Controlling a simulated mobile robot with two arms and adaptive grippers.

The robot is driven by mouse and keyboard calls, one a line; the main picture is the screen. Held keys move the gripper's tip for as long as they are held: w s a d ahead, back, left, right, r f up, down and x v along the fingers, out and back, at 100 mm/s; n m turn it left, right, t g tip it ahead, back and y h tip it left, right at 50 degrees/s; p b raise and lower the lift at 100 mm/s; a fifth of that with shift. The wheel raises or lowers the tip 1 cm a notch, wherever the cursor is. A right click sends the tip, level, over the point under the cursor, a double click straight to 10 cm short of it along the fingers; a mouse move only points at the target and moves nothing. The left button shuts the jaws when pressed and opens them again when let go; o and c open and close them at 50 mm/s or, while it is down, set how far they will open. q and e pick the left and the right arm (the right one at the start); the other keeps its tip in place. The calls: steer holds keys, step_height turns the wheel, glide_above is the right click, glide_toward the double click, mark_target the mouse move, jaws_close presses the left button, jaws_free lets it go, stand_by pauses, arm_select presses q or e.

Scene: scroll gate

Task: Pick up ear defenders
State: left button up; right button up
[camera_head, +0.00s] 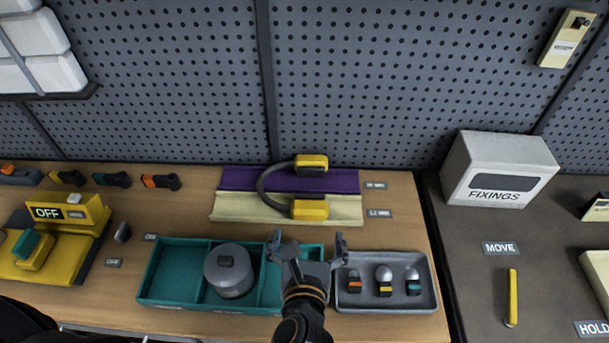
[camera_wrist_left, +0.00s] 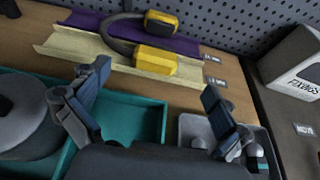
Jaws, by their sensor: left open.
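The ear defenders, two yellow-and-black cups (camera_head: 310,208) joined by a dark grey curved band (camera_head: 266,184), lie across a purple and cream stand (camera_head: 235,206) at the back of the bench. They also show at the top of the left wrist view (camera_wrist_left: 157,60). One cup rests on the purple strip, the other on the cream strip. My left gripper (camera_head: 308,243) is open and empty, in front of the ear defenders and apart from them, over the right end of the teal tray. In the left wrist view its fingers (camera_wrist_left: 150,100) are spread wide. My right gripper is not in view.
The teal tray (camera_head: 172,302) holds a round grey lidded pot (camera_head: 229,270). A grey tray (camera_head: 386,302) with several small knobs stands to its right. A perforated wall (camera_head: 180,90) rises behind. A white FIXINGS box (camera_head: 497,168) and yellow OFF unit (camera_head: 60,215) flank the area.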

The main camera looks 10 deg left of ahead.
arm_select(q)
steer(key=b, duration=0.2)
glide_toward(310, 200)
steer(key=x, duration=0.3)
steer(key=shift+w, duration=0.1)
steer(key=shift+w+a+f, duration=0.1)
steer(key=shift+w+f, duration=0.1)
steer(key=shift+w, duration=0.25)
steer(key=b+x, duration=0.2)
steer(key=x, duration=0.2)
steer(key=shift+w+f, duration=0.1)
steer(key=shift+w, duration=0.1)
steer(key=shift+w+a+g, duration=0.1)
steer(key=shift+w+g, duration=0.2)
steer(key=shift+s, duration=0.15)
steer(key=shift+c, duration=0.4)
steer(key=c, duration=1.1)
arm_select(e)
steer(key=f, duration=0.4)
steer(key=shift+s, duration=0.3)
